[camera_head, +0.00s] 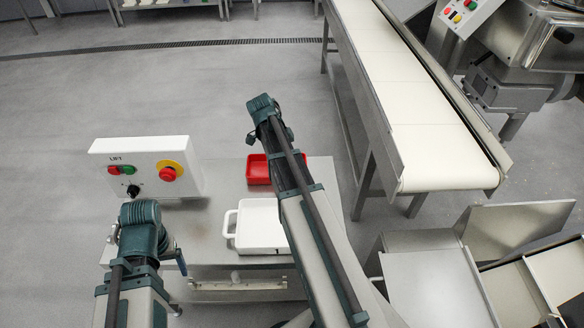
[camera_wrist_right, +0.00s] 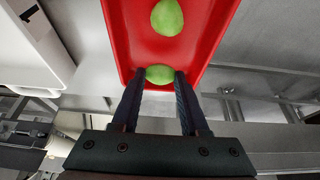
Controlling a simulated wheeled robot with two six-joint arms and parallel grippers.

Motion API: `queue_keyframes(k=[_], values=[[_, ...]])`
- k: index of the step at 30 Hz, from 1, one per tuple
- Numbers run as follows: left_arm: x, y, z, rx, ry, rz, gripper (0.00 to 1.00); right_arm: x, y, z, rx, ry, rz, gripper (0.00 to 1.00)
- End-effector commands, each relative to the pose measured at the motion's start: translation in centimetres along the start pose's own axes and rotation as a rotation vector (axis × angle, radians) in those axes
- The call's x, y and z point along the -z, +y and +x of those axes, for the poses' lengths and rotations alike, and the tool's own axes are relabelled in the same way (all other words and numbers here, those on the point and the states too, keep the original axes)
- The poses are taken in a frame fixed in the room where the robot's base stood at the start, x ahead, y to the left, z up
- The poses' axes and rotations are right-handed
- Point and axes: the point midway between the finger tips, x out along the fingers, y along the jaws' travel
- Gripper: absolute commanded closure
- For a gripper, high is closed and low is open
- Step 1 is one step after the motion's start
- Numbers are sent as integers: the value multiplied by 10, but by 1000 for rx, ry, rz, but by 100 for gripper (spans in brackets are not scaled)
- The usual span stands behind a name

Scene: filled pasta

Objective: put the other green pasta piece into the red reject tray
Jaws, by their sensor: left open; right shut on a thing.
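The red reject tray (camera_head: 258,170) stands on the steel table, partly hidden by my right arm in the head view. It fills the middle of the right wrist view (camera_wrist_right: 215,22). One green pasta piece (camera_wrist_right: 167,17) lies inside it. My right gripper (camera_wrist_right: 158,76) is shut on another green pasta piece (camera_wrist_right: 159,73), held at the tray's near end. I cannot tell whether this piece touches the tray floor. In the head view the right fingers are hidden behind the arm. My left gripper (camera_head: 181,268) is open at the table's left front, its fingers barely showing.
A white tray (camera_head: 262,226) stands on the table in front of the red tray. A control box (camera_head: 147,168) with a red button stands at the back left. A conveyor (camera_head: 425,110) runs to the right, with steel chutes (camera_head: 435,285) below.

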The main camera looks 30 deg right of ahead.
Motion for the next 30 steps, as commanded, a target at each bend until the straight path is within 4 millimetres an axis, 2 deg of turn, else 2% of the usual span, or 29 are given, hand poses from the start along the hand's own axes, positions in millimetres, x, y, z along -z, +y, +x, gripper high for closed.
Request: queue_keyframes(k=[1,4,17,18,21,23,30], values=[[1,1,13,1,0,0,17,-5,0,12,0,0,0,100],[1,2,23,2,0,1,17,-9,0,22,0,0,0,100],[2,2,26,3,0,1,17,-10,0,24,0,0,0,100],[2,2,25,3,0,1,17,-10,0,24,0,0,0,52],[2,2,25,3,0,1,17,-10,0,23,0,0,0,34],[2,2,25,3,0,1,17,-10,0,23,0,0,0,26],[2,2,25,3,0,1,17,-10,0,23,0,0,0,26]])
